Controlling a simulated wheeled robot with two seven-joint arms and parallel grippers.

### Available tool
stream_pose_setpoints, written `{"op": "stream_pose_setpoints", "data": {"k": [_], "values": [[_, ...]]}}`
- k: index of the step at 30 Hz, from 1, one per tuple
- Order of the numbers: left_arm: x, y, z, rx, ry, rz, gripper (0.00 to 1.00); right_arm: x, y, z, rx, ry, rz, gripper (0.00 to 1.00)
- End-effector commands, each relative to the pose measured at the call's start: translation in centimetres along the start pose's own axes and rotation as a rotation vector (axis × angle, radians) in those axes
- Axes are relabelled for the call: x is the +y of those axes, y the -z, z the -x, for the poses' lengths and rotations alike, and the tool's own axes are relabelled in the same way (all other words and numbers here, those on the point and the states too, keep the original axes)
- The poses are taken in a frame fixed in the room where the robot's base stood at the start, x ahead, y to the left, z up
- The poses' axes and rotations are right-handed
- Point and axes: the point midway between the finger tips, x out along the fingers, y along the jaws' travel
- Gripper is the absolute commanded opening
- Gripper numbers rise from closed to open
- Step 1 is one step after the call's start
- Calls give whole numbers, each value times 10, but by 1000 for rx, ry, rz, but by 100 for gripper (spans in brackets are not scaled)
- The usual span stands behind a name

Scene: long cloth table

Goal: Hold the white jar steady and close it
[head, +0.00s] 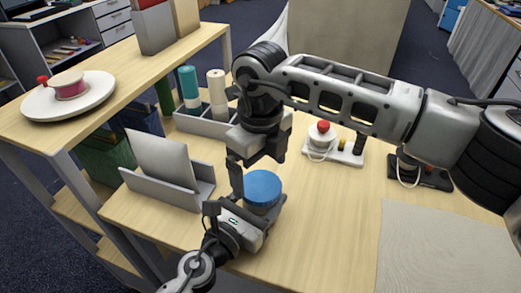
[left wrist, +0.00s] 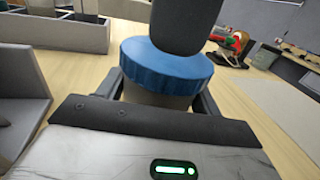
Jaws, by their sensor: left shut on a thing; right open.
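The white jar (head: 259,209) stands on the wooden table with a blue lid (head: 263,186) on top. The lid also shows in the left wrist view (left wrist: 160,72), with a pale strip of the jar (left wrist: 155,97) below it. I cannot tell if the lid is screwed tight. My left gripper (head: 260,212) is shut around the jar body, low at the front. My right gripper (head: 258,172) is open and points down over the lid. One of its dark fingers hides part of the lid in the left wrist view. Contact with the lid is unclear.
A grey holder (head: 190,193) with an upright panel stands left of the jar. A divided grey tray (head: 200,125) with cylinders is behind. A white base with a red-topped spool (head: 322,138) sits back right. A pale cloth (head: 430,250) lies right; the table between is clear.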

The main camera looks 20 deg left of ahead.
Motion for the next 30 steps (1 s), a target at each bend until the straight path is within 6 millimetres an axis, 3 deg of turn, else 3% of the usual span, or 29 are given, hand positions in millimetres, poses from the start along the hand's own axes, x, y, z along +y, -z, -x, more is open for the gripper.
{"op": "stream_pose_setpoints", "data": {"k": [6, 17, 22, 30], "values": [[0, 0, 0, 0, 0, 0, 1, 0, 0, -25, 0, -1, -1, 94], [0, 0, 0, 0, 0, 0, 1, 0, 0, -30, -1, 0, 0, 94], [0, 0, 0, 0, 0, 0, 1, 0, 0, -29, -1, 0, 0, 52], [0, 0, 0, 0, 0, 0, 1, 0, 0, -29, -1, 0, -66, 49]]}}
